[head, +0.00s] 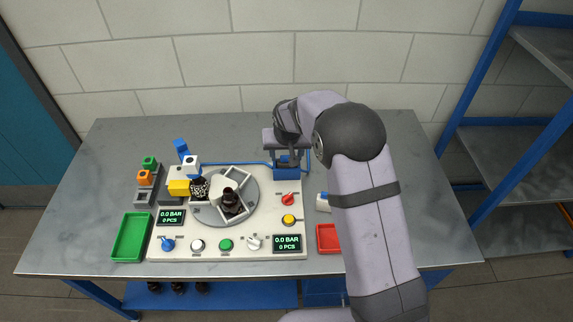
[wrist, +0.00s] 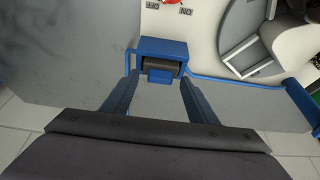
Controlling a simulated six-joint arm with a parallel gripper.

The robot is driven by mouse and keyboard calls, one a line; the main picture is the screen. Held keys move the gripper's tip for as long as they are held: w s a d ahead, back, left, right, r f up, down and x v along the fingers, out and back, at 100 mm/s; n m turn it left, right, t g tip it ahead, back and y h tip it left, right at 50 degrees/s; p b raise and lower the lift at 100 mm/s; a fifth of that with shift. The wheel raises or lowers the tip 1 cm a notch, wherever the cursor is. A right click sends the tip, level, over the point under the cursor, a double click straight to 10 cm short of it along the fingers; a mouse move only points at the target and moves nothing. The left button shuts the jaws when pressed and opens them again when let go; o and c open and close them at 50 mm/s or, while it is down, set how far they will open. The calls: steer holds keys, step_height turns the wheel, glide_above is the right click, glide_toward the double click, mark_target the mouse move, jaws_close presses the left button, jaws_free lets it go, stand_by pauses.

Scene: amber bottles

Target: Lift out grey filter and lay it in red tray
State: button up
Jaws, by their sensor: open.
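The grey filter (wrist: 162,65) shows in the wrist view as a dark grey piece seated in a blue holder (wrist: 163,47), with a small blue block in front of it. In the head view the blue holder (head: 287,173) is at the back right of the machine panel. My gripper (wrist: 159,80) is open, its two fingers apart on either side of the filter. I cannot tell whether either finger touches it. In the head view my gripper (head: 287,150) is just above the holder. The red tray (head: 326,240) lies right of the panel, partly hidden by my arm.
The panel carries a grey turntable (head: 247,213) with dark bottles, knobs and two displays. A green tray (head: 132,237) is on the left. A small white and blue item (head: 322,202) stands by my arm. A blue pipe (wrist: 240,82) runs from the holder. The table's back right is clear.

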jaws_close()
steer(key=shift+r, duration=0.15)
